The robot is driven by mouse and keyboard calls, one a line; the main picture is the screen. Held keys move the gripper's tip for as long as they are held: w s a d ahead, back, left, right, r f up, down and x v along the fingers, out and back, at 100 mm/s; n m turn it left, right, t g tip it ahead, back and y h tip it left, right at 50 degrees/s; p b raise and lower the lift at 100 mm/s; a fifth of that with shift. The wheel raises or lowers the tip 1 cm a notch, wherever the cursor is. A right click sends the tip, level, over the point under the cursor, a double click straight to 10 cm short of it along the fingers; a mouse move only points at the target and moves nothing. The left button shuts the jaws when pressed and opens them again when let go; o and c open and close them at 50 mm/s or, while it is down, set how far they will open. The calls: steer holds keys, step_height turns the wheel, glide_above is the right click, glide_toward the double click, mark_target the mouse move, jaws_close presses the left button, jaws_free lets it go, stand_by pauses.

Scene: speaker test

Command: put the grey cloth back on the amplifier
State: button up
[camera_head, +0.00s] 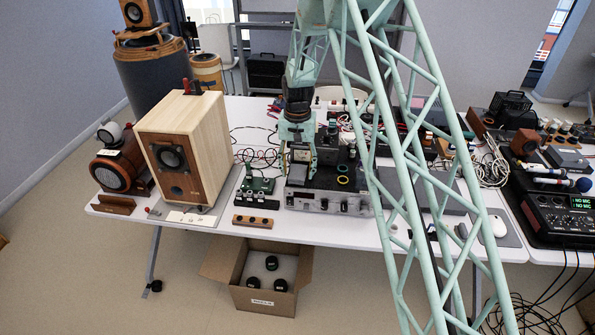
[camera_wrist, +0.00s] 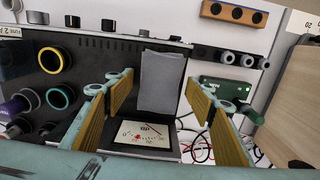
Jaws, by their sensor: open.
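The grey cloth (camera_wrist: 160,82) is a small folded rectangle. In the wrist view it lies on the dark top of the amplifier (camera_wrist: 105,50), close to the front edge and beside the meter (camera_wrist: 145,135). My gripper (camera_wrist: 160,90) is open, with its yellow-padded fingers on either side of the cloth and no visible grip on it. In the head view my gripper (camera_head: 299,165) is low over the left part of the amplifier (camera_head: 330,204). The cloth is small there and partly hidden by the fingers. The gap between fingertips and cloth is hard to judge.
A green device (camera_head: 256,188) with cables and a wooden strip (camera_head: 256,221) are close on the left. A large wooden speaker (camera_head: 190,150) stands further left. An open carton (camera_head: 262,302) is below.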

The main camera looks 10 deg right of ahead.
mark_target(298, 171)
steer(key=shift+r, duration=0.2)
step_height(298, 171, up, 12)
steer(key=shift+p, duration=0.4)
stand_by(0.4)
stand_by(0.7)
